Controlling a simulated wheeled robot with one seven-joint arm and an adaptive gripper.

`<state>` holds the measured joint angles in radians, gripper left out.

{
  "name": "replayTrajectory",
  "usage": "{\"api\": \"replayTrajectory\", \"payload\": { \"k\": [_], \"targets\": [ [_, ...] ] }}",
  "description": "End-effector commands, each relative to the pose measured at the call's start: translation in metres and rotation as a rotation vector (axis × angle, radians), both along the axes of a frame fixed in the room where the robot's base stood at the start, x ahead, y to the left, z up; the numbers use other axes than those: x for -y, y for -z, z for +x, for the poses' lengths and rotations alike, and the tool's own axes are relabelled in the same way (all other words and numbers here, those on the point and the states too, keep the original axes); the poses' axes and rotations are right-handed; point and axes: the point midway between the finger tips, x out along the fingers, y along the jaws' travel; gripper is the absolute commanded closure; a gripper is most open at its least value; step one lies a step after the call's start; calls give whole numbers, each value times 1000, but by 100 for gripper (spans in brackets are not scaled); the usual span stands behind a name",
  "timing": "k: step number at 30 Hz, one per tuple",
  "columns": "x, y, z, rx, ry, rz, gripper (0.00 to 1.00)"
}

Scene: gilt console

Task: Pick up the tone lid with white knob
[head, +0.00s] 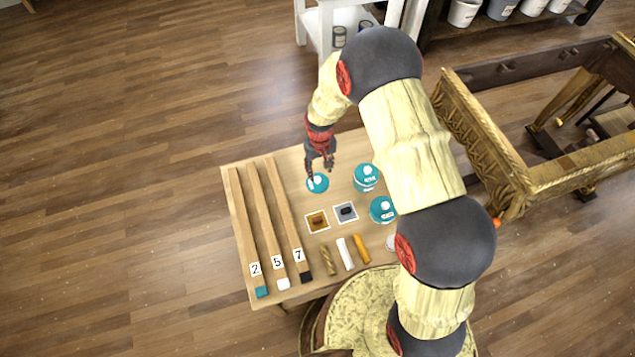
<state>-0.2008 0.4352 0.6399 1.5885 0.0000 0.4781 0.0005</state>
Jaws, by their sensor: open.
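A round teal lid with a white knob (317,185) lies near the far part of the light wooden table. My gripper (320,170) is open and points down right over this lid. Its fingers overlap the lid's far side in the picture, and I cannot tell whether they touch it. Two more round teal-topped things with white on top, one at the back (366,178) and one nearer (382,210), stand to the right.
Three long wooden bars marked 2, 5 and 7 (262,215) lie along the table's left (231,200). A brown tile (317,221), a grey tile (345,212) and several short sticks (345,254) lie in front. A gilt console frame (490,140) stands right. My arm hides the table's right side.

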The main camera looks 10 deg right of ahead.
Motion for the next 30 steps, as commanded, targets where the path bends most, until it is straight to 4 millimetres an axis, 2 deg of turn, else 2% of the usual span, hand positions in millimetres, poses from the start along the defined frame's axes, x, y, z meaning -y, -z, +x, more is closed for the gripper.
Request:
{"api": "replayTrajectory", "payload": {
  "k": [7,15,23,30],
  "targets": [
    [-3,22,2,0,0,0,59],
    [-7,58,4,0,0,0,59],
    [-7,59,4,0,0,0,59],
    [-7,59,4,0,0,0,72]
  ]
}}
